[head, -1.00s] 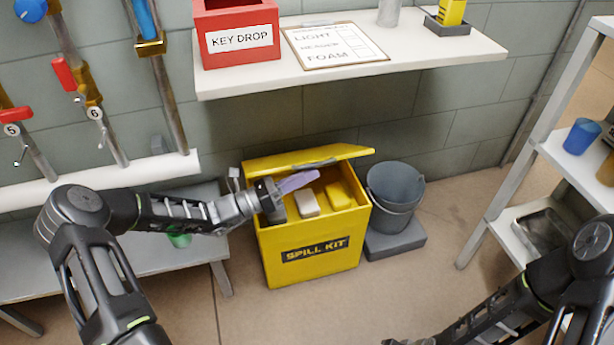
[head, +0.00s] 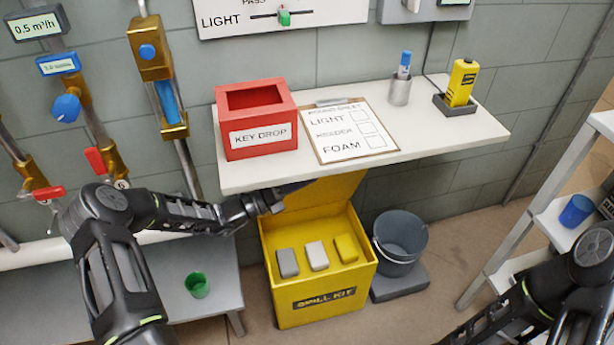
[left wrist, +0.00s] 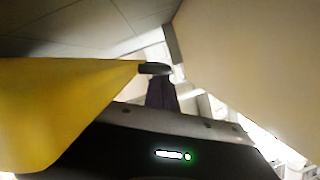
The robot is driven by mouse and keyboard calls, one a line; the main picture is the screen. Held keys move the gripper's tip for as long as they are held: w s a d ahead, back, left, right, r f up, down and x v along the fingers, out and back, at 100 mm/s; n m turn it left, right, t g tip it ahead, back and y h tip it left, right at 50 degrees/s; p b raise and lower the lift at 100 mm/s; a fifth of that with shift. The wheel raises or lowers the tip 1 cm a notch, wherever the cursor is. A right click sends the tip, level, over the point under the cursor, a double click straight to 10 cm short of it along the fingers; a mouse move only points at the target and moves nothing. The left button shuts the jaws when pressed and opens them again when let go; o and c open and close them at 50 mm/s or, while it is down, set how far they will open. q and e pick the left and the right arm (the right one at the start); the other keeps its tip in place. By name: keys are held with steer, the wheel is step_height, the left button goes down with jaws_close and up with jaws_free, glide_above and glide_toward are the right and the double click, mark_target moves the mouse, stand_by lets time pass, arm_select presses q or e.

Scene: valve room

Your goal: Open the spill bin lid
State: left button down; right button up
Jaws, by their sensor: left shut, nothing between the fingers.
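The yellow spill bin (head: 318,305), labelled SPILL KIT, stands on the floor below the shelf. Its lid (head: 335,193) is raised steeply at the back, its upper part hidden by the shelf. The lid also fills the left of the left wrist view (left wrist: 60,105), with a dark piece (left wrist: 155,68) at its edge. My left gripper (head: 296,188) is shut and empty at the lid's left side, just under the shelf; its fingers show dark in the left wrist view (left wrist: 161,95). I cannot tell if it touches the lid. My right gripper is out of frame.
The white shelf (head: 440,140) overhangs the lid and holds a red key drop box (head: 256,120), clipboard, pen cup and yellow device. A grey bucket (head: 400,240) stands right of the bin. A grey bench (head: 225,280) with a green cup (head: 197,285) is on the left.

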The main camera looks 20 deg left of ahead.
arm_select(q)
steer(key=shift+w+a+r, duration=0.2)
steer(key=shift+w+a, duration=0.05)
steer(key=shift+w, duration=0.15)
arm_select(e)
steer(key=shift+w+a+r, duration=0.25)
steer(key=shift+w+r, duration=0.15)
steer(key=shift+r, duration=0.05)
arm_select(q)
steer(key=shift+f, duration=0.1)
